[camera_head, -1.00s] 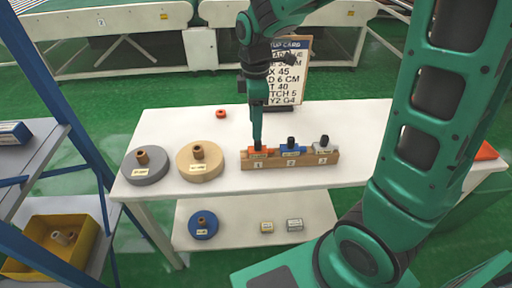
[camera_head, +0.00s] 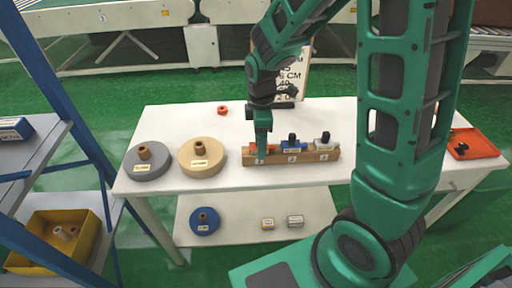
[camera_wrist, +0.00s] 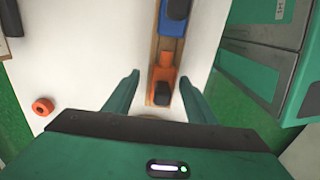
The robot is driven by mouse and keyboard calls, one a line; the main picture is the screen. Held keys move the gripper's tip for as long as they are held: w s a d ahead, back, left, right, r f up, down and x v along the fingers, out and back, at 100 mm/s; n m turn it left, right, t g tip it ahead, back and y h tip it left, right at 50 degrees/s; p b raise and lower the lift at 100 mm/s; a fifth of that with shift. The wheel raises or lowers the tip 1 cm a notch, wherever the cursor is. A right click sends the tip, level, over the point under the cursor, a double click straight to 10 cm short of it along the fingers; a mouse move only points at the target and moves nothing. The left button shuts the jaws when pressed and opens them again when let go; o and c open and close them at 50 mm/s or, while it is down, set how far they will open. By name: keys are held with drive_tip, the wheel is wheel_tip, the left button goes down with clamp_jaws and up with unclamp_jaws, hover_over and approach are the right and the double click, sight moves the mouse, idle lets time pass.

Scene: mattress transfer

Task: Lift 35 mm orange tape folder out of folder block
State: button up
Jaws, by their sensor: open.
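The orange tape folder (camera_wrist: 164,76) sits in the first slot of the wooden folder block (camera_head: 325,157), at the block's left end in the head view, above label 1. It has a black knob on top. In the wrist view my gripper (camera_wrist: 160,85) is open, with one green finger on each side of the orange folder and no visible contact. In the head view my gripper (camera_head: 261,155) hides much of the orange folder. The blue folder (camera_head: 292,144) and the grey folder (camera_head: 324,142) stand in slots 2 and 3.
A grey roll (camera_head: 147,163) and a beige roll (camera_head: 202,158) lie left of the block on the white table (camera_head: 180,125). A small orange ring (camera_head: 222,110) lies behind them. A sign board stands behind the block. An orange tray (camera_head: 474,143) is at the right end.

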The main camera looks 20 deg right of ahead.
clamp_jaws()
drive_tip(key=shift+r, duration=0.5)
wheel_tip(320, 180, up, 4)
drive_tip(key=shift+a+f, duration=0.15)
drive_tip(key=shift+f, duration=0.1)
drive_tip(key=s+a+r, duration=0.5)
drive_tip(key=a+r, duration=0.1)
drive_tip(key=a, duration=0.4)
drive_tip(key=shift+s+r, duration=0.3)
drive_tip(key=shift+s, duration=0.1)
